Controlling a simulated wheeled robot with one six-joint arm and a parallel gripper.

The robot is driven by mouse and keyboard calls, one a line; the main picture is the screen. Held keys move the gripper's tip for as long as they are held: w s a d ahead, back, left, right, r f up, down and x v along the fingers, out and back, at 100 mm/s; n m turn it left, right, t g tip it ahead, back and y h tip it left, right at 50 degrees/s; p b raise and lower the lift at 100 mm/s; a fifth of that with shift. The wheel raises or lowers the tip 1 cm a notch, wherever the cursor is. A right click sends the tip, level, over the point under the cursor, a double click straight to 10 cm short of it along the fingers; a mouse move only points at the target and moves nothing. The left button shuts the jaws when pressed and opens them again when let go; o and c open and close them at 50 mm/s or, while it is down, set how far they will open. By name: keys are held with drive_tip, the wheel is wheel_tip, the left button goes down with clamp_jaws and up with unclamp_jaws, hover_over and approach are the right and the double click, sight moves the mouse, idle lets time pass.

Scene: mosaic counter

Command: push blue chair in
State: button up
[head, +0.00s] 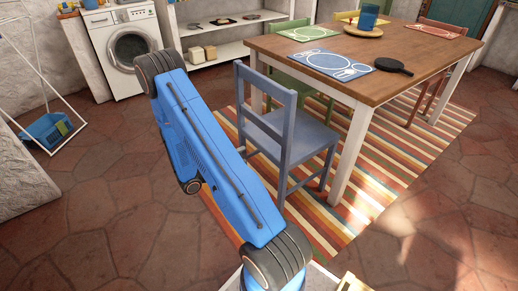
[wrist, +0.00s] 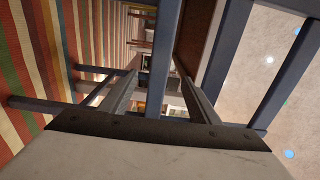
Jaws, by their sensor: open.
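The blue chair (head: 300,138) stands upright at the near left side of the wooden table (head: 385,62), its back toward me and its seat front close to the table edge. My gripper (wrist: 157,68) is open at the chair's back in the wrist view. A blue bar of the chair (wrist: 166,45) runs between its two fingers; I cannot tell whether they touch it. In the head view my own blue arm hides most of the gripper.
A striped rug (head: 345,215) lies under the chair and table. A green chair (head: 290,82) stands just beyond. Placemats (head: 330,63), a blue cup (head: 368,17) and a black paddle-shaped object (head: 394,66) are on the table. A washing machine (head: 128,50) is at the back left.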

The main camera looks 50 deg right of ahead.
sight(259, 148)
drive_tip(key=x, duration=1.2)
drive_tip(key=shift+s+d, duration=0.1)
drive_tip(key=shift+d, duration=0.05)
clamp_jaws()
